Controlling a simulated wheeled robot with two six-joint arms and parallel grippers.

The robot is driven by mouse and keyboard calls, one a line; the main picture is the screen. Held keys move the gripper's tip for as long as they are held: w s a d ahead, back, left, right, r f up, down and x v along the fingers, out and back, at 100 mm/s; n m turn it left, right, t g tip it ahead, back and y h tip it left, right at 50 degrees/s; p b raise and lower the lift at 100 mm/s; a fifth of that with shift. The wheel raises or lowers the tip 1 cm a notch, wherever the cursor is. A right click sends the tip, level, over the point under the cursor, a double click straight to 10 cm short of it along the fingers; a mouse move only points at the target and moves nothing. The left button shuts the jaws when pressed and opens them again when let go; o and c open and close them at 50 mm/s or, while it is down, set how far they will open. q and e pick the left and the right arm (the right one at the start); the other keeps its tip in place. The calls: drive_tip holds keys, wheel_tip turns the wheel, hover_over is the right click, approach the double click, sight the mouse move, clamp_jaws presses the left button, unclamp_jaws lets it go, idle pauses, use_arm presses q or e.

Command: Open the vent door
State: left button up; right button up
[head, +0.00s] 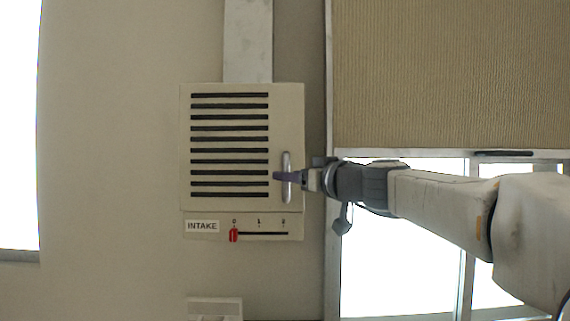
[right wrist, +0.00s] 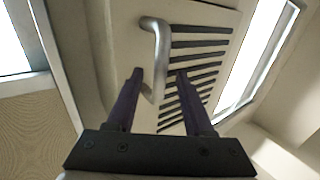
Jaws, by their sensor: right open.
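The vent door (head: 240,147) is a beige wall panel with several dark horizontal slats, and it looks shut and flush in its frame. Its upright metal bar handle (head: 286,160) is near the right edge. My right gripper (head: 277,176) reaches in from the right at the handle's height, over its lower part. In the right wrist view the gripper (right wrist: 160,75) is open, with one dark finger on each side of the lower part of the handle (right wrist: 160,42). I see a gap between handle and fingers; contact is not clear. My left gripper is not in view.
Below the door are an INTAKE label (head: 202,226) and a red slider (head: 234,235) at the left end of its slot. A duct (head: 248,40) runs up above the door. A window with a blind (head: 450,75) is to the right. The wall left of the door is bare.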

drive_tip(key=shift+p+x, duration=0.4)
drive_tip(key=shift+x, duration=0.85)
clamp_jaws()
idle(0.5)
